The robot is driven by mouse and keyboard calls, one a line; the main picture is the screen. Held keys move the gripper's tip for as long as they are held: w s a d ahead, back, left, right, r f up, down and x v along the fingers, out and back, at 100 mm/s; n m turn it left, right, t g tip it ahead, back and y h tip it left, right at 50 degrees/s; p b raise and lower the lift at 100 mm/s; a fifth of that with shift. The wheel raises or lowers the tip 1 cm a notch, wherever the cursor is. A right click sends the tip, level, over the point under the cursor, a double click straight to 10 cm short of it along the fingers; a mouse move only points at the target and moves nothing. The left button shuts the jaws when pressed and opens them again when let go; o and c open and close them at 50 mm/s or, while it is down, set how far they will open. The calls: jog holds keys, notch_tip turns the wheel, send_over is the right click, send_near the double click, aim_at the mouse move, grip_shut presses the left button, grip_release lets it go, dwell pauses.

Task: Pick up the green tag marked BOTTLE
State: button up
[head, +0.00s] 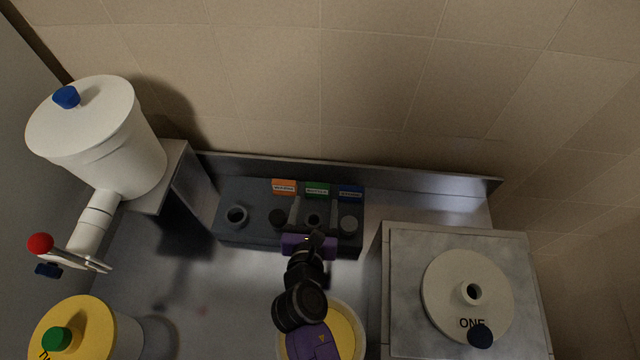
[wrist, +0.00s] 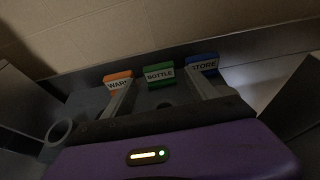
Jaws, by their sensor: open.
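The green tag marked BOTTLE (wrist: 159,75) stands at the back of a dark grey block, between the two fingers in the wrist view. It also shows in the head view (head: 317,188). My gripper (wrist: 163,88) is open, with one finger towards the orange tag side and one towards the blue tag side. In the head view my gripper (head: 315,212) is over the block, in front of the tag. I cannot tell whether either finger touches anything.
An orange tag (head: 284,186) and a blue tag (head: 350,191) flank the green one closely. The dark grey block (head: 232,196) has several round sockets. A white tank (head: 110,150) stands left, a grey box with a round lid (head: 440,285) right. A wall is behind.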

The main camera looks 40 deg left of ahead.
aim_at(317, 187)
jog(key=shift+x, duration=3.25)
jog(key=shift+a+r, duration=0.15)
jog(key=c, duration=1.1)
jog(key=shift+r, duration=0.1)
